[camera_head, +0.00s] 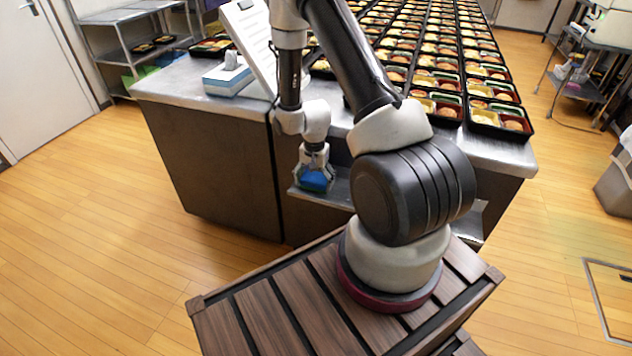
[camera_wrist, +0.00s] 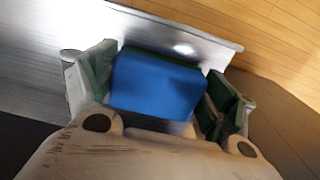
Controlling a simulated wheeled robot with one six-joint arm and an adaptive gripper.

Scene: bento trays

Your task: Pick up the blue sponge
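The blue sponge (camera_wrist: 155,84) lies between the two fingers of my gripper (camera_wrist: 160,80) in the wrist view. It has a blue face and a dark green edge along its far side. The green-padded fingers stand at its left and right sides, and it fills most of the space between them. I cannot tell whether both pads press on it. In the head view my gripper (camera_head: 315,166) points down over the low metal shelf (camera_head: 342,199), with the sponge (camera_head: 316,181) at its fingertips. I cannot tell whether the sponge rests on the shelf or is just above it.
A metal counter (camera_head: 180,84) stands behind and above the shelf, with rows of bento trays (camera_head: 497,117) on it. The wooden floor (camera_head: 110,215) at the left is clear.

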